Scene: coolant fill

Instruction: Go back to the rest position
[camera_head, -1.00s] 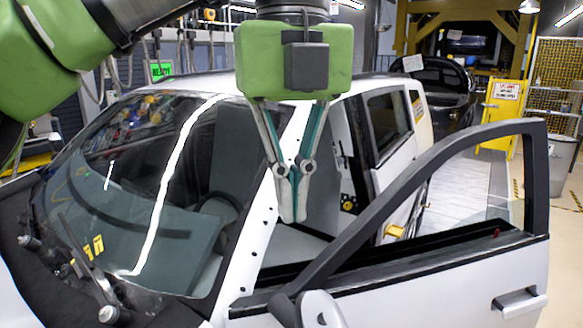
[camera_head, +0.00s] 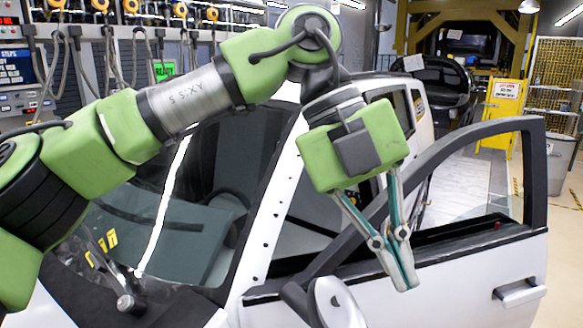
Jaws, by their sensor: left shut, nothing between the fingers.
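My left gripper (camera_head: 404,283) is shut and empty. Its green body tilts, and its fingers point down and slightly right in front of the open car door (camera_head: 440,285). My green and grey left arm comes in from the left and crosses in front of the windshield (camera_head: 215,215) of the white car. I cannot tell whether the fingertips touch the door; they appear in front of its upper panel. My right gripper is not in view.
The door's side mirror (camera_head: 338,303) is just left of and below my gripper. The door's window frame (camera_head: 540,165) rises at the right. Wall equipment with hanging hoses is at the upper left.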

